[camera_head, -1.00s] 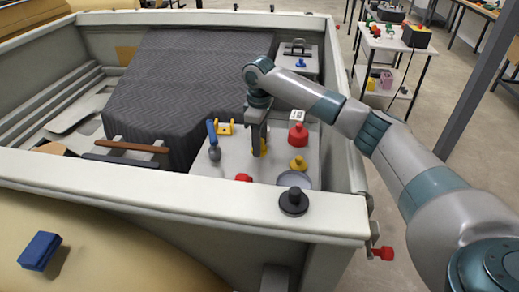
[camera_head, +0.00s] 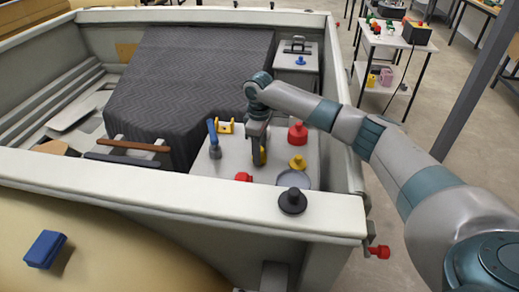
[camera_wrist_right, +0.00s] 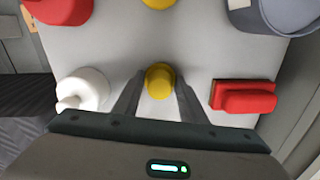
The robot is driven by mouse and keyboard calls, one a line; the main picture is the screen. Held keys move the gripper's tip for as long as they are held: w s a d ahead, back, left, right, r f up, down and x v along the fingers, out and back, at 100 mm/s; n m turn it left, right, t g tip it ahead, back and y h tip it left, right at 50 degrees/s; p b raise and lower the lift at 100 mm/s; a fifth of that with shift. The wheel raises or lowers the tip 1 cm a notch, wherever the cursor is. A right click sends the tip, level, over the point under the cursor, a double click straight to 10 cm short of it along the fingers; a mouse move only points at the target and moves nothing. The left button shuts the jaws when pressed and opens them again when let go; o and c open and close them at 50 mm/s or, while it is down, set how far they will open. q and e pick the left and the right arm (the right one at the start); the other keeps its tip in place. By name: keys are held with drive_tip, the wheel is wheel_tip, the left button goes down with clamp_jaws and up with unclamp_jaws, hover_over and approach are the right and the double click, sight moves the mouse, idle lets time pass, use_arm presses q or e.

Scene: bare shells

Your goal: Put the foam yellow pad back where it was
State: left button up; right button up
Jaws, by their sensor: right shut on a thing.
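My right gripper (camera_head: 258,158) points down over the grey panel (camera_head: 222,171) inside the open shell. Its fingers are shut on a small yellow piece (camera_wrist_right: 160,80), round-topped in the wrist view; I take it to be the foam yellow pad. In the head view the yellow piece (camera_head: 262,155) shows only as a sliver by the fingers. It is close over the panel; I cannot tell whether it touches. A second yellow piece (camera_head: 298,163), knob-shaped, stands to the right. My left gripper is not in view.
A red knob (camera_head: 298,134), a red block (camera_head: 243,177), a grey dish (camera_head: 302,180) and a white piece (camera_wrist_right: 84,88) surround the gripper. A blue-handled tool (camera_head: 213,140) and a yellow bracket (camera_head: 225,126) stand left. A black knob (camera_head: 292,201) sits on the shell's rim (camera_head: 200,188).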

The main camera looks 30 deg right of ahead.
drive_tip(key=o, duration=0.9)
drive_tip(key=shift+o, duration=0.2)
wheel_tip(320, 180, up, 12)
drive_tip(key=b, duration=0.3)
drive_tip(key=shift+a, duration=0.1)
